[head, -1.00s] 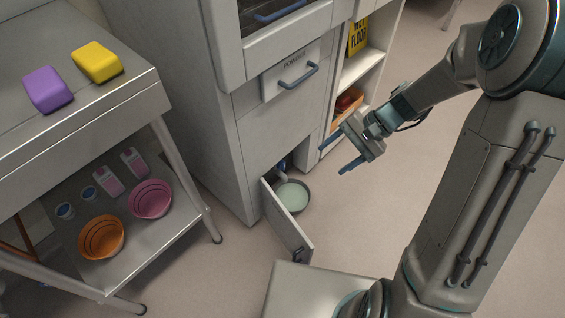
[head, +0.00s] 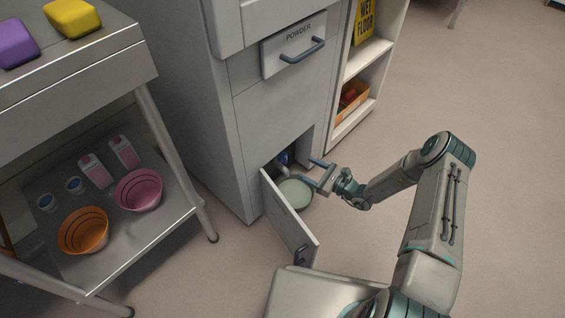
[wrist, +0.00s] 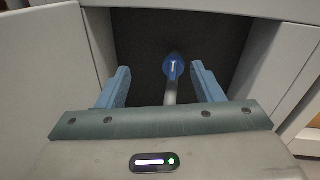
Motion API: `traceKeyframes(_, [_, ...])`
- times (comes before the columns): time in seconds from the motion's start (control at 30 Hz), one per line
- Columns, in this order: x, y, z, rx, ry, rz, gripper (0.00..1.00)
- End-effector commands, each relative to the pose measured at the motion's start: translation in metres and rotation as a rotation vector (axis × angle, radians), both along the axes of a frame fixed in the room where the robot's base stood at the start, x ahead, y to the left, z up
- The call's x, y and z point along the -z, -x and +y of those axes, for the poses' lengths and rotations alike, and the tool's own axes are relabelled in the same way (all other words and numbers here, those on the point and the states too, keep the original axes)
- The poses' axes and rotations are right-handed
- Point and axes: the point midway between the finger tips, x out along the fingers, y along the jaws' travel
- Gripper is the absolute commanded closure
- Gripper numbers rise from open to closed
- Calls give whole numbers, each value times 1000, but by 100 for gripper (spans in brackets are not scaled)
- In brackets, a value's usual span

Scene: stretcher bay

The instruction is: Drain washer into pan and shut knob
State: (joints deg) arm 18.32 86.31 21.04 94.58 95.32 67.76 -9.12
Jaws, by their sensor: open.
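The washer (head: 275,115) is a tall grey cabinet with a low hatch whose door (head: 289,218) stands open. Inside the hatch is a blue knob (head: 283,158), partly hidden in the head view. In the wrist view the knob (wrist: 173,66) faces me, with a grey spout below it and a pale mark on its face. The pan (head: 297,193) sits on the floor at the hatch and holds pale green liquid. My gripper (head: 314,173) is open and empty at the hatch mouth, above the pan. In the wrist view the knob shows between its fingers, beyond the tips.
A powder drawer (head: 294,46) with a blue handle is above the hatch. A shelf unit (head: 367,57) with an orange bin stands to the right. A metal cart (head: 150,235) with bowls and bottles stands left. Floor on the right is clear.

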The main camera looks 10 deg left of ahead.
Motion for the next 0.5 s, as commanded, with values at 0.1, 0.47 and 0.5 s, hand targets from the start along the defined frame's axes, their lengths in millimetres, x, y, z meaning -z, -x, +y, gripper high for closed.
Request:
traceKeyframes(0.1, [37, -3, -2, 90, -44, 57, 40])
traceKeyframes(0.47, [60, -15, 12, 157, -73, 92, 40])
traceKeyframes(0.5, [60, -18, 18, 155, -73, 92, 40])
